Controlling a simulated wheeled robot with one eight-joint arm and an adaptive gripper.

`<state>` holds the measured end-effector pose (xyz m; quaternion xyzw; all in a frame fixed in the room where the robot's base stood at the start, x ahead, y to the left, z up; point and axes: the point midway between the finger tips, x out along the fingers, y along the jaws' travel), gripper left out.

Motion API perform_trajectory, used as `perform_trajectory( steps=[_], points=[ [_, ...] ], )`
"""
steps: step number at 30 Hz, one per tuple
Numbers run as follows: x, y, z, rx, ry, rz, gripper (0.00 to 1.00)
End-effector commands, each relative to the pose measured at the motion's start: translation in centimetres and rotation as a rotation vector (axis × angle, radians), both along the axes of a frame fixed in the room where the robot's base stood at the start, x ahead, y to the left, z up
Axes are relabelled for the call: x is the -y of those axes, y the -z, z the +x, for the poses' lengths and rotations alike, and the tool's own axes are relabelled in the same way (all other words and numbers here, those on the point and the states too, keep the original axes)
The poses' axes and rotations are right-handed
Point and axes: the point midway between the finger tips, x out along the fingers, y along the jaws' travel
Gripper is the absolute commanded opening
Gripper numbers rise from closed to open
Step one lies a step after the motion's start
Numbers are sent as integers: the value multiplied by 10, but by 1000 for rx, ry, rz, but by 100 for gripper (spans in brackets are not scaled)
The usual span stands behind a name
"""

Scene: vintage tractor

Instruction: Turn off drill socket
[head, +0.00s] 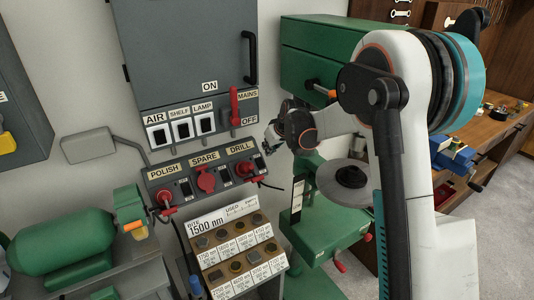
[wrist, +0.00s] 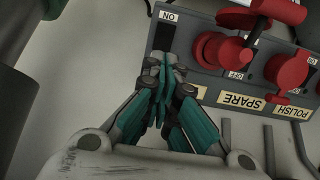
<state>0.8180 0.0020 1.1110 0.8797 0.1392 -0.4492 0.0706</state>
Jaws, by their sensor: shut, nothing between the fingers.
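The grey socket panel (head: 205,184) hangs on the wall with sockets labelled POLISH, SPARE and DRILL. The drill socket (head: 245,170) is at its right end with a red plug; its dark switch (head: 261,163) is just to the right. In the wrist view, which shows the labels upside down, the drill switch (wrist: 162,38) has an ON label above it. The red drill plug (wrist: 218,48) is to its right. My gripper (wrist: 161,62) is shut and empty, its tips at the switch's lower edge; contact is unclear. The DRILL label is hidden there by the fingers.
Above the panel are AIR, SHELF and LAMP switches (head: 181,129) and a red MAINS lever (head: 235,106). A green drill press (head: 325,235) stands close below my arm. A bit rack (head: 232,250) is below the panel.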

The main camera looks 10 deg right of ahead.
Motion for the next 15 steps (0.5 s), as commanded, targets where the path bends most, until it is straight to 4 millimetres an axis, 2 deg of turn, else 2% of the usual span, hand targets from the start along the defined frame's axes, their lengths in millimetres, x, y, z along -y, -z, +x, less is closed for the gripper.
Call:
perform_trajectory(
  steps=[1, 6, 10, 15],
  points=[
    [1, -12, -5, 0, -1, 1, 0],
    [5, -40, -16, 0, 0, 1, 0],
    [6, -53, -21, 0, -1, 1, 0],
    [7, -59, -25, 0, -1, 0, 0]
  ],
)
